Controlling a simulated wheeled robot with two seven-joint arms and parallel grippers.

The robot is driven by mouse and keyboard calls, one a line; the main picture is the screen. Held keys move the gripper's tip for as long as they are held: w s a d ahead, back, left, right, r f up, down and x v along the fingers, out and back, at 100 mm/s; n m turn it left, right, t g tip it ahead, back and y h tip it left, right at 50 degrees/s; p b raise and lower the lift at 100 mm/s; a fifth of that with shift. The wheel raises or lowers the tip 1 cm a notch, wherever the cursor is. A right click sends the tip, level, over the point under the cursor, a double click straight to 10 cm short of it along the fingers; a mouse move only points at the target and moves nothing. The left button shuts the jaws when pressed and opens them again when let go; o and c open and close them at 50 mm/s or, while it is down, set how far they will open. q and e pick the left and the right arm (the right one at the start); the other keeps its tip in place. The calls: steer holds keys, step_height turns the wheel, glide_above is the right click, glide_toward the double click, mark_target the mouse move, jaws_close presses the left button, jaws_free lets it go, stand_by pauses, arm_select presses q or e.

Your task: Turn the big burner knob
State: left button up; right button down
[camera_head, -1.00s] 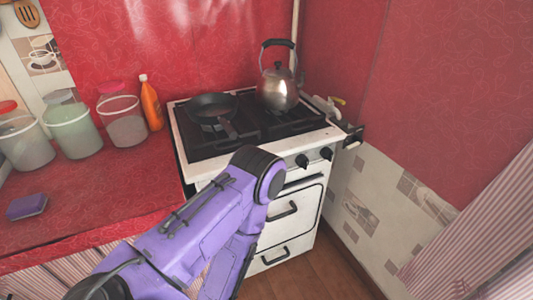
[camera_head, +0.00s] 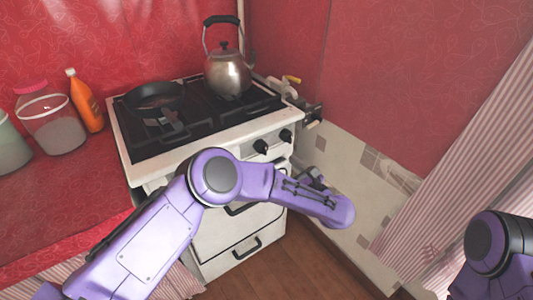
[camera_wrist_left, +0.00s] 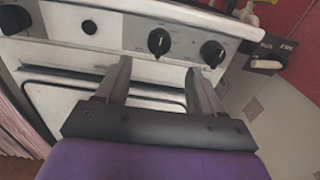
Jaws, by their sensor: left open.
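The white stove (camera_head: 190,143) stands in the corner, with black knobs on its front panel. In the head view two knobs show, one left (camera_head: 261,146) and one right (camera_head: 286,135). In the left wrist view the same front carries a middle knob (camera_wrist_left: 159,41), a right knob (camera_wrist_left: 212,53), a small dark button-like part (camera_wrist_left: 89,27) and a knob at the far left (camera_wrist_left: 13,18). I cannot tell which is the big burner's. My left gripper (camera_wrist_left: 158,72) is open and empty, its fingers pointing at the panel below the middle and right knobs. My right gripper is out of view.
A frying pan (camera_head: 155,97) and a kettle (camera_head: 228,75) stand on the stove top. A pipe with a yellow-handled valve (camera_head: 292,79) is at its right. A red counter (camera_head: 70,185) with containers is left; a striped curtain (camera_head: 450,185) hangs right.

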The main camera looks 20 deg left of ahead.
mark_target(266, 150)
arm_select(q)
steer(key=p+x, duration=0.1)
steer(key=x, duration=0.8)
steer(key=shift+w+a, duration=0.25)
steer(key=shift+a, duration=0.1)
steer(key=c, duration=1)
